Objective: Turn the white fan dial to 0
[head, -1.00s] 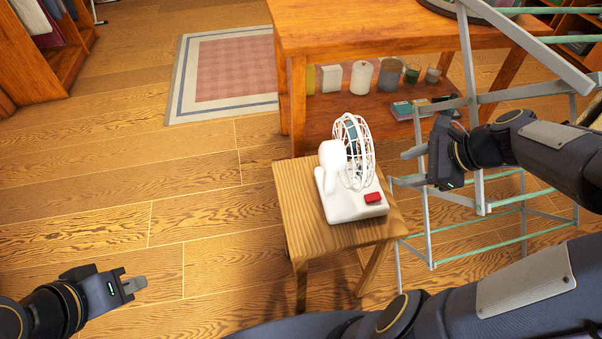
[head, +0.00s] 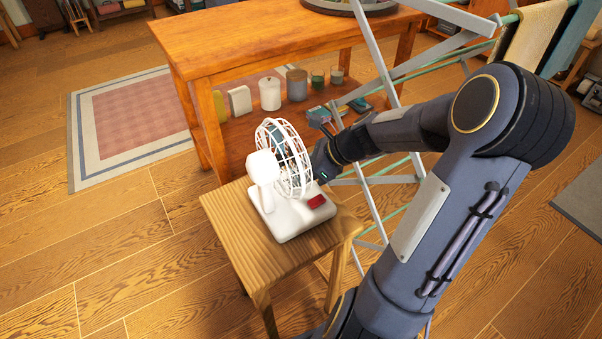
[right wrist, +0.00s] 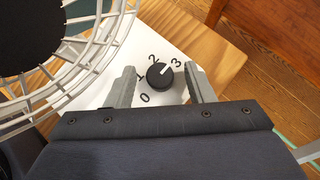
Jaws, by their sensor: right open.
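The white fan (head: 290,218) stands on a small wooden stool, its round cage facing away to the right, with a red patch on its base. In the right wrist view its black dial (right wrist: 159,76) sits on the white base (right wrist: 92,95), ringed by the numbers 0, 1, 2 and 3. The dial's white mark points up and right, toward 3. My right gripper (right wrist: 160,71) is open, with one finger on each side of the dial and gaps between. In the head view the right gripper (head: 321,163) is beside the fan cage, its fingers hidden. My left gripper is out of view.
The wooden stool (head: 238,237) has bare top at its left. A metal drying rack (head: 378,60) stands behind and beside my right arm. A wooden table (head: 270,40) with jars on its lower shelf is behind the fan.

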